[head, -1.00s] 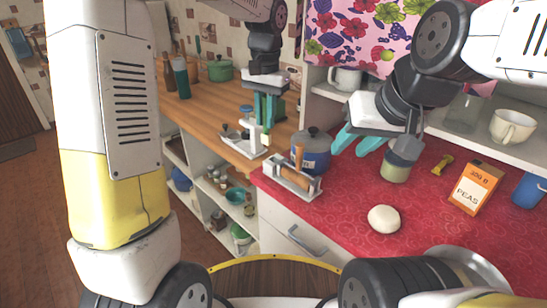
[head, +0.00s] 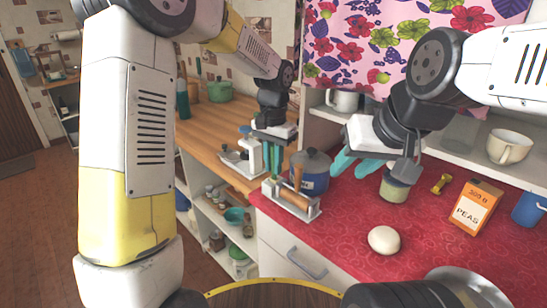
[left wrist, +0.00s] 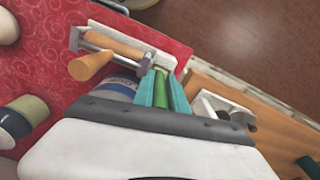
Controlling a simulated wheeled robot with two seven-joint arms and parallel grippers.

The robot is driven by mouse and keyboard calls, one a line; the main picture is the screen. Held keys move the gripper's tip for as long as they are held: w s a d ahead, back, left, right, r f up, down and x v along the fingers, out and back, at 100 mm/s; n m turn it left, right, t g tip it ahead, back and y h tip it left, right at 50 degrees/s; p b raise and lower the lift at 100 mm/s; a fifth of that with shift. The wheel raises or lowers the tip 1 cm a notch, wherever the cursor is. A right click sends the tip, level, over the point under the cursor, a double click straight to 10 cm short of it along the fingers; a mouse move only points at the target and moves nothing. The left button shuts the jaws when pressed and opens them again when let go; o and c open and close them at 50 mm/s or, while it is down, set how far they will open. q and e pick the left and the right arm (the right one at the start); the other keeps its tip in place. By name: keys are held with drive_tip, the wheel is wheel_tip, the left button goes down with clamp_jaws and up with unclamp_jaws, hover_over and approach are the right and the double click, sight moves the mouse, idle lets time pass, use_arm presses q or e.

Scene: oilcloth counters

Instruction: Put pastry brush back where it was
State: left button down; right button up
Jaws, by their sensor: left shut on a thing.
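My left gripper (head: 273,172) has teal fingers and is shut on the green handle of the pastry brush (left wrist: 161,92), which points downward. In the left wrist view the gripper (left wrist: 162,78) is right at one end of the pale rack (left wrist: 88,24). The brush's lower end is by the rack; I cannot tell whether it touches or sits in it. The rack (head: 312,211) stands at the red counter's left edge, with a wooden rolling pin (left wrist: 118,42) and another wooden handle (left wrist: 88,66). My right gripper (head: 358,163) is open and empty above the red counter.
A blue lidded pot (head: 313,176) stands close behind the rack. White scales (head: 243,160) stand on the wooden counter. A green-grey jar (head: 394,189), dough ball (head: 384,240) and peas box (head: 474,207) are further right.

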use_arm(q)
drive_tip(key=shift+f, duration=0.5)
drive_tip(key=c, duration=1.3)
unclamp_jaws()
drive_tip(key=shift+c, duration=0.2)
drive_tip(key=shift+r, duration=0.1)
